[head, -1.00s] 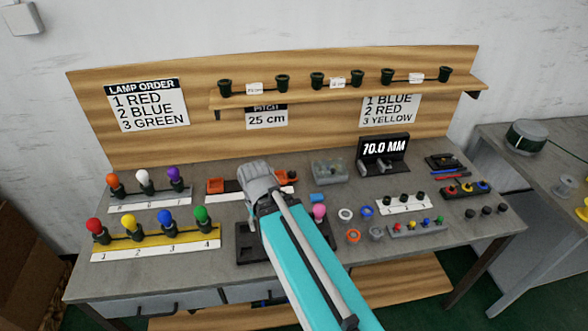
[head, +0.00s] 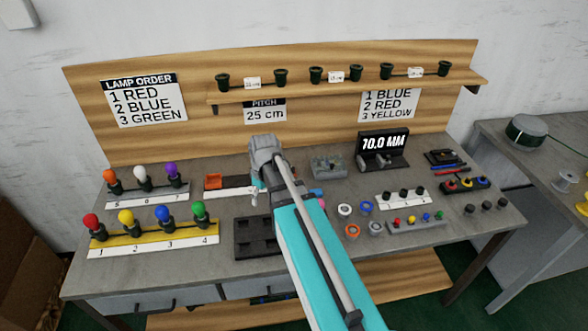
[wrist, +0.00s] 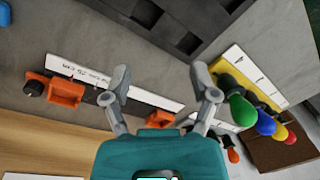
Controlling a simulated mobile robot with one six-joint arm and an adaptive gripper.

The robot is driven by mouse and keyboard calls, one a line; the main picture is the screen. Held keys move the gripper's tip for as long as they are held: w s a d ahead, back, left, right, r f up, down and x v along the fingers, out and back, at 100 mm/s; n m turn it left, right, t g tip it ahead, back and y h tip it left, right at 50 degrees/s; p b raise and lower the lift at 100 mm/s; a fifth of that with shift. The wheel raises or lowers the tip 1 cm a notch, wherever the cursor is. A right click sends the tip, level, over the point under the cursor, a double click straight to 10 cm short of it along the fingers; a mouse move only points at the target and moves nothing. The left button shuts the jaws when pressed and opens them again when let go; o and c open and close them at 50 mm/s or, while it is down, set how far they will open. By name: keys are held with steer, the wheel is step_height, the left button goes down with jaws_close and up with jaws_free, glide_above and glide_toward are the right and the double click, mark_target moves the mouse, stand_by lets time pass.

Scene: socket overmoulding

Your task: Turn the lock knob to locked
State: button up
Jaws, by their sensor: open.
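The knob that looks like the lock knob is a small black round knob (wrist: 34,88) on the end of an orange clamp block (wrist: 66,92) in the wrist view. My arm hides the knob in the head view. My gripper (wrist: 162,85) is open and empty, its fingers over the strip between the blocks, apart from the knob. The knob's turn position cannot be told.
A dark tray (head: 243,247) lies in front of the strip. A shelf (head: 350,92) with sockets is above.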

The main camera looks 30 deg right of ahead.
steer(key=w+d+f+n+y+b, duration=0.2)
steer(key=w+d+n, duration=0.4)
steer(key=w+d, duration=0.4)
steer(key=n+y+b, duration=0.1)
steer(key=n, duration=0.6)
glide_toward(292, 167)
step_height(292, 167, down, 2)
steer(key=shift+s+a+t, duration=0.3)
steer(key=shift+f+m, duration=0.1)
steer(key=shift+m, duration=0.2)
steer(key=shift+b+x, duration=3.6)
steer(key=shift+x, duration=0.05)
steer(key=shift+a, duration=0.15)
